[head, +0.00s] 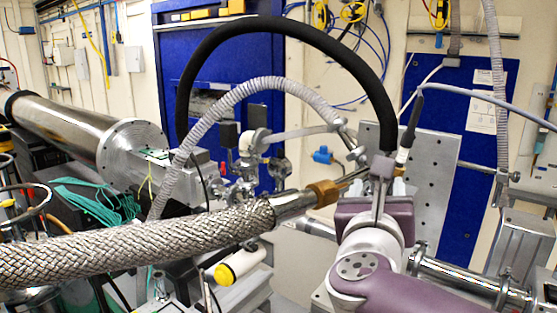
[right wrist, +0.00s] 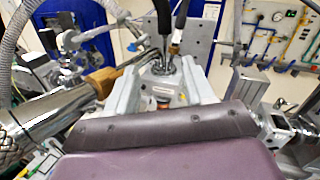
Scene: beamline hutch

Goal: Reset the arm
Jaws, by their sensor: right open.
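My right arm (head: 375,262), purple and white, rises from the bottom right of the head view. Its gripper (head: 380,170) points away from me, among the beamline hardware. In the right wrist view the purple housing fills the bottom, and the right gripper (right wrist: 163,68) is open, with its grey fingers apart. I see nothing clearly held between them. The lower end of a black hose (head: 275,22) comes down close to the fingers in the head view. I cannot tell whether they touch. My left gripper is not in view.
A braided metal hose (head: 140,245) with a brass fitting (head: 323,192) crosses left of my right gripper. A perforated metal plate (head: 432,175) stands close behind it. A steel pipe (head: 460,274) lies to its right. A grey corrugated hose (head: 222,113) arches behind. Free room is tight.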

